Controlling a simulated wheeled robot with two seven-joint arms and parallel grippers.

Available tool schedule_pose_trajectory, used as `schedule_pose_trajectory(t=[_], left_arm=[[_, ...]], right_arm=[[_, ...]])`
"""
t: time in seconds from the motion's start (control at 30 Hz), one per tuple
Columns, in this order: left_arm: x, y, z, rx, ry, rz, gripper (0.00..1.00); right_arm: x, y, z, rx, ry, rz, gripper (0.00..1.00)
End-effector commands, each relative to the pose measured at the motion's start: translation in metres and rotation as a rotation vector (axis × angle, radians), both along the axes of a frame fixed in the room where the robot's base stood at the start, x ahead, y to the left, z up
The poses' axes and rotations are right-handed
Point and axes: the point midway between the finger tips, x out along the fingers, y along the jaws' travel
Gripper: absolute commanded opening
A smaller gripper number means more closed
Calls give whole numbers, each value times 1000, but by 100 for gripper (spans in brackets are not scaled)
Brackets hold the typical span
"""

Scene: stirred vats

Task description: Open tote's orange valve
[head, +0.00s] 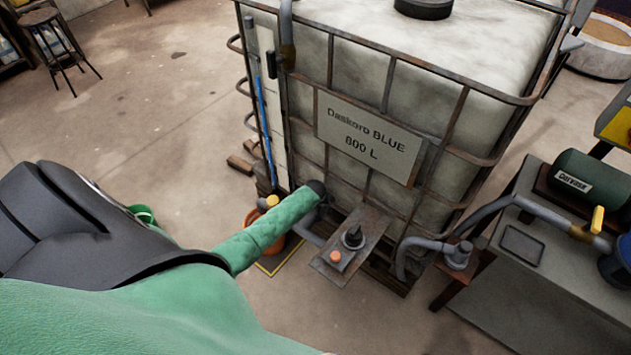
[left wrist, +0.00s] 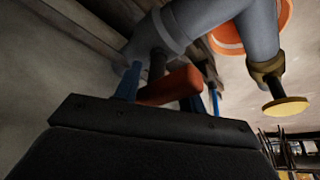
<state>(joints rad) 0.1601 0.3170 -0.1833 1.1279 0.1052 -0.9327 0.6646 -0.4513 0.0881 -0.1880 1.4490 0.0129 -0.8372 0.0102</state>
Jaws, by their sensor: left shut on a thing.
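The tote (head: 450,125) is a large off-white tank in a rusty cage, with a sign reading "Daskoro BLUE 800 L". In the left wrist view its orange valve handle (left wrist: 172,87) sits by a grey pipe fitting (left wrist: 160,37). My left gripper (left wrist: 170,88) has its blue fingers on either side of the handle and is shut on it. In the head view my green left arm reaches to the tote's lower front and covers the handle and the fingers. My right gripper is in neither view.
A small bracket (head: 368,225) with a black knob and orange button stands out from the tote's front. Grey hoses and a bench (head: 530,290) with a yellow-handled valve (head: 597,220) are at the right. An orange bucket (head: 290,247) is below my arm.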

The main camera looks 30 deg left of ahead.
Motion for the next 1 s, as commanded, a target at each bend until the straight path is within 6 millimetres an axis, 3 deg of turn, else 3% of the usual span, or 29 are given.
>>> schedule_pose_trajectory(t=[0.03,0.37,0.4,0.47,0.83,1.0], left_arm=[[5,8,6,7,-10,8,18],[6,7,7,5,-12,8,18],[6,6,7,5,-12,8,46],[6,6,7,5,-12,7,56],[2,1,5,1,-5,4,56],[-3,-2,18,0,-7,3,56]], right_arm=[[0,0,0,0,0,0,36],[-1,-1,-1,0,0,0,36],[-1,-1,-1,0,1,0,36],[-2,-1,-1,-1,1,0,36],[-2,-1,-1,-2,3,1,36],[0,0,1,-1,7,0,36]])
